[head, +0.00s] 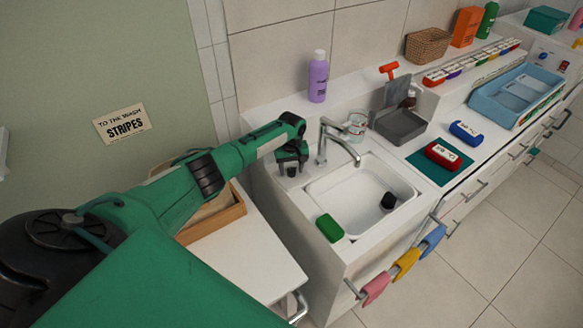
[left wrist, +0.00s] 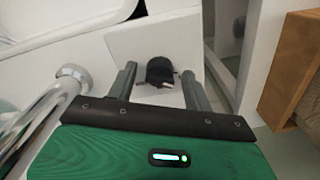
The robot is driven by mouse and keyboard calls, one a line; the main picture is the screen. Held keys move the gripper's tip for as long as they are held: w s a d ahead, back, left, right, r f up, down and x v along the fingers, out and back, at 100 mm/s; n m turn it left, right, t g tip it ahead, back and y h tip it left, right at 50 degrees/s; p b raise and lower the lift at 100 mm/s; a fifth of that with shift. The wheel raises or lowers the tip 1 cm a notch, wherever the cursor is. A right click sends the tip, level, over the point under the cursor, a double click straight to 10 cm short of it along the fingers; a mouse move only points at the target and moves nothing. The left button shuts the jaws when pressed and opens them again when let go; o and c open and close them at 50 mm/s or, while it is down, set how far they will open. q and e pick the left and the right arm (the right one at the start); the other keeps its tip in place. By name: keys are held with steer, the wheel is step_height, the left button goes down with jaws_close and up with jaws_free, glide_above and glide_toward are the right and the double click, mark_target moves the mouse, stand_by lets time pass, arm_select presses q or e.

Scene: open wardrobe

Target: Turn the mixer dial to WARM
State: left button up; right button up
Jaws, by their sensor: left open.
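The mixer dial (left wrist: 160,71) is a black knob with a small pale mark, on a white surface in the left wrist view. My left gripper (head: 287,170) is open over the back left corner of the sink counter, beside the tap (head: 335,140). In the left wrist view its two grey fingers stand on either side of the dial; I cannot tell whether they touch it. In the head view the gripper hides the dial. No WARM lettering is readable. My right gripper is not in view.
The white sink (head: 362,195) has a dark round object (head: 388,201) in it. A green sponge (head: 330,228) lies on the front rim. A purple bottle (head: 318,77) stands behind the gripper, and a glass (head: 357,126) is right of the tap. A wooden tray (head: 222,219) is at left.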

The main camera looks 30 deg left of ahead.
arm_select(q)
steer(key=c, duration=1)
steer(key=shift+o, duration=0.2)
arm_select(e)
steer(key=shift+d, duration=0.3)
arm_select(q)
steer(key=shift+m, duration=0.3)
steer(key=m, duration=0.7)
steer(key=shift+b, duration=0.35)
steer(key=shift+m, duration=2)
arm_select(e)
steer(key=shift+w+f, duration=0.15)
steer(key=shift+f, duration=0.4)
arm_select(q)
steer(key=shift+r, duration=0.1)
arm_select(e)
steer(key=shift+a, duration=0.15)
arm_select(q)
steer(key=o, duration=1)
steer(key=shift+c, duration=0.2)
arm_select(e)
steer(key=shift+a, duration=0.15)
